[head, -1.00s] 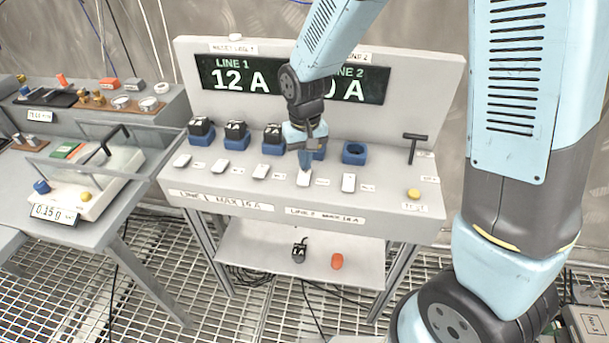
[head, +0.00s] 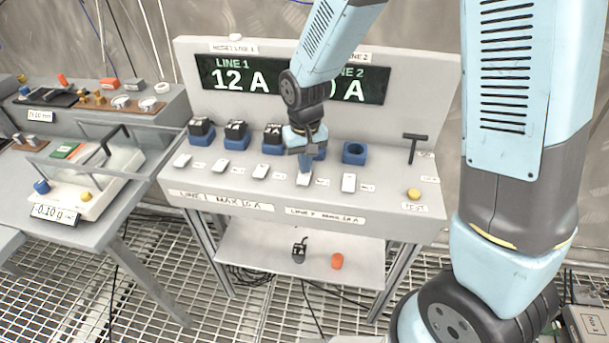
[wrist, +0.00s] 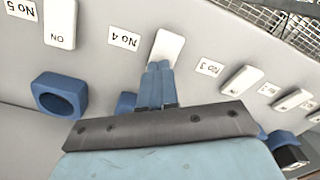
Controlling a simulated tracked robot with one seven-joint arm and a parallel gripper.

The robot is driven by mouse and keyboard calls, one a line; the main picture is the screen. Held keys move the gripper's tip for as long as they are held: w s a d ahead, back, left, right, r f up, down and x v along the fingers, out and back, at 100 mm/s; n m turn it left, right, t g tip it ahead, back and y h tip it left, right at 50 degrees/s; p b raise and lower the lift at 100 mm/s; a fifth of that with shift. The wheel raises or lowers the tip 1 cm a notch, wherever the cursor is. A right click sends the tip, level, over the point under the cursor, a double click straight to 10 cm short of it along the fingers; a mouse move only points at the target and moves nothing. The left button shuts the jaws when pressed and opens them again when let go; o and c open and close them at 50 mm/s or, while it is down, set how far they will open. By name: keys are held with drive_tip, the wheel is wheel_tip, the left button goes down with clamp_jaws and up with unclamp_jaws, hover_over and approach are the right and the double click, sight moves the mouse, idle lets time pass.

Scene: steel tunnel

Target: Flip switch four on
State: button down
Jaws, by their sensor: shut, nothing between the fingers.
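Switch four (head: 303,180) is a white rocker on the sloped grey panel, fourth from the left. In the wrist view switch four (wrist: 168,46) has the label "No 4" (wrist: 124,38) beside it. My gripper (head: 304,170) is shut and empty, pointing down at this switch. In the wrist view the closed blue fingertips (wrist: 160,67) overlap the near end of the rocker; I cannot tell whether they press it. The fingers hide part of it, and its on or off marking cannot be read. Switch five (wrist: 60,24) shows "ON".
The display (head: 290,80) reads LINE 1 12 A; the LINE 2 figure is partly hidden by my arm. Black plugs sit in the three left blue sockets (head: 236,141). The fifth socket (head: 354,153) is empty. A T-handle (head: 413,147) and yellow button (head: 413,194) stand right.

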drive_tip(key=shift+r, duration=3.45)
drive_tip(key=s+d+r+m+t, duration=0.2)
drive_tip(key=s+d+r+t, duration=0.1)
drive_tip(key=d+r, duration=1.1)
drive_tip(key=s+d+r+m+t, duration=0.2)
drive_tip(key=s+d+r, duration=0.4)
drive_tip(key=s+d, duration=0.5)
drive_tip(key=shift+d+t, duration=0.3)
drive_tip(key=shift+d, duration=0.2)
